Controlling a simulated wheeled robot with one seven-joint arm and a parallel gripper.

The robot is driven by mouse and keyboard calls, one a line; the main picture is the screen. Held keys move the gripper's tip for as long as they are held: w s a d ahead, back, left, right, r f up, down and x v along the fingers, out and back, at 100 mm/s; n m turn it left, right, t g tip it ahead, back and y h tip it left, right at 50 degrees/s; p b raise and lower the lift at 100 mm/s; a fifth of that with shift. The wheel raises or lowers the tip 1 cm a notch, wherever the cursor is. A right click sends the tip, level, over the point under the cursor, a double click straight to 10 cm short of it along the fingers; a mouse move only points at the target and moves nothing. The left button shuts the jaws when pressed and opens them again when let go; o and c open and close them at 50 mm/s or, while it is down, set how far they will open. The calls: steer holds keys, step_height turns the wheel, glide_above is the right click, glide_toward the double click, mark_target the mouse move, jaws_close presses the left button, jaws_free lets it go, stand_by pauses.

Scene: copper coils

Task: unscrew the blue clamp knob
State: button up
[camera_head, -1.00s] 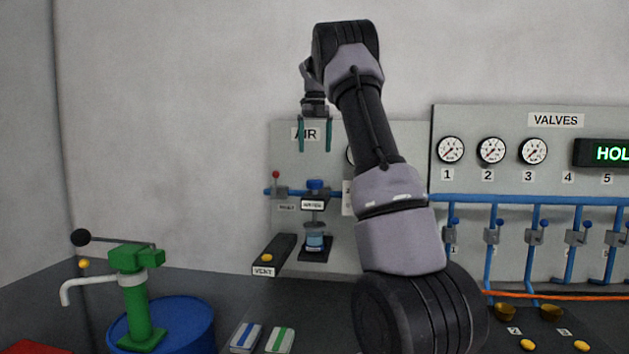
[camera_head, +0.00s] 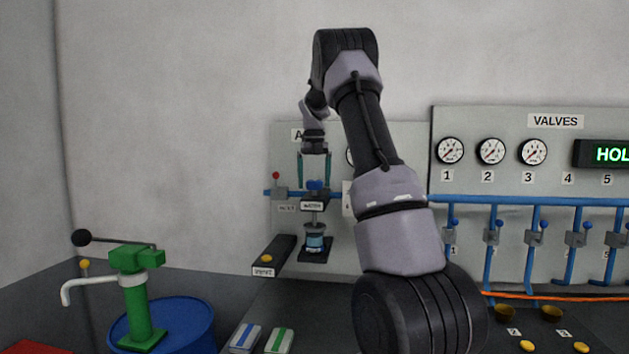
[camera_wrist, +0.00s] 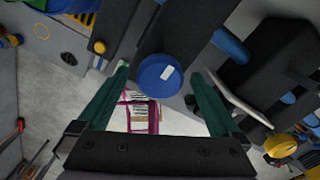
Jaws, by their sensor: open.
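The blue clamp knob (camera_head: 316,184) sits on top of a small dark bracket with a white label, on the grey AIR panel. In the wrist view the knob (camera_wrist: 160,75) is a round blue disc with a pale mark on it, seen from above. My gripper (camera_head: 314,178) points down at it from above. Its two green fingers (camera_wrist: 158,75) are open, one on each side of the knob, with gaps to it. Whether the fingertips are level with the knob is hard to tell. Below the bracket stands a clear cup with blue contents (camera_head: 315,238).
A blue pipe with a red-tipped valve (camera_head: 276,177) runs beside the bracket at left. A dark VENT block with a yellow button (camera_head: 266,258) stands at lower left. A green hand pump (camera_head: 137,300) on a blue drum (camera_head: 185,325) is further left.

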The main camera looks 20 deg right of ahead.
steer(key=c, duration=1.3)
steer(key=shift+c, duration=0.2)
